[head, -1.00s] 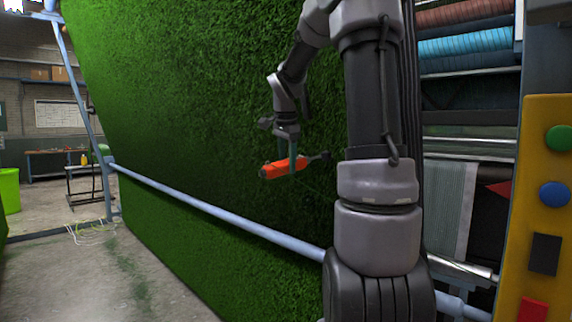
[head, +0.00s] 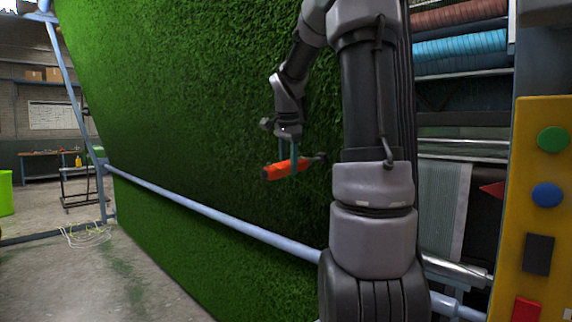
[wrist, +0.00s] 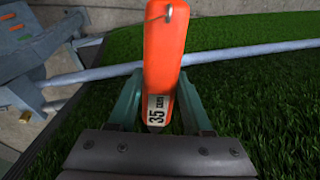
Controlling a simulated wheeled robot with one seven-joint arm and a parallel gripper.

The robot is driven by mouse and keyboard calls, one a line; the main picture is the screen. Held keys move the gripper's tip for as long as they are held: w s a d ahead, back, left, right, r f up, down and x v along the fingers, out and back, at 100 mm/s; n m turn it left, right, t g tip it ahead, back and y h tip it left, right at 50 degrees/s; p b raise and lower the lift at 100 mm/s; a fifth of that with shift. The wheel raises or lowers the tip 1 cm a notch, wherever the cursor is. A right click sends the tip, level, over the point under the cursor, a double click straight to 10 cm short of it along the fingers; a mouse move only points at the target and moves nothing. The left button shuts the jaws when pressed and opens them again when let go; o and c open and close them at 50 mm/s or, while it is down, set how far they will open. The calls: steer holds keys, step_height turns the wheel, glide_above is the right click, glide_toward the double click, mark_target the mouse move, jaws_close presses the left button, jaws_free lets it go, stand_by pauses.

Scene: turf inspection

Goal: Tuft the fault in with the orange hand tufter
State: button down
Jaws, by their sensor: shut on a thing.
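The orange hand tufter (head: 284,170) is in my gripper (head: 288,158), in front of the hanging green turf (head: 190,110). In the head view it lies nearly level, with its dark end pointing right towards the turf beside my arm. In the wrist view the orange body (wrist: 163,60) stands between the two green fingers (wrist: 160,108), with a metal loop at its top and a label reading 35. My gripper is shut on it. I cannot tell whether the tufter touches the turf. No fault can be made out in the turf.
A pale blue rail (head: 210,210) runs across the front of the turf, below the tufter. A yellow panel with buttons (head: 546,215) stands at the right, near rolls of material (head: 460,45). The concrete floor (head: 70,280) at the lower left is mostly clear, with some loose cables.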

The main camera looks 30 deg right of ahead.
mark_target(266, 168)
steer(key=shift+s+d, duration=0.45)
steer(key=shift+s, duration=0.4)
steer(key=shift+w+a+r, duration=0.1)
steer(key=shift+w+a, duration=0.05)
steer(key=shift+w, duration=0.35)
steer(key=shift+w+a+r, duration=0.1)
steer(key=shift+w, duration=0.35)
steer(key=shift+w, duration=0.1)
steer(key=shift+w+a+f, duration=0.1)
steer(key=shift+w+a, duration=0.25)
steer(key=shift+w, duration=0.3)
steer(key=shift+s+a+f, duration=0.4)
steer(key=shift+s+a, duration=0.05)
steer(key=shift+a, duration=0.8)
steer(key=shift+s+a+f, duration=0.35)
steer(key=shift+s+a, duration=0.1)
steer(key=shift+a, duration=0.75)
steer(key=shift+s+a+f, duration=0.4)
steer(key=shift+s+a, duration=0.05)
steer(key=shift+a, duration=0.8)
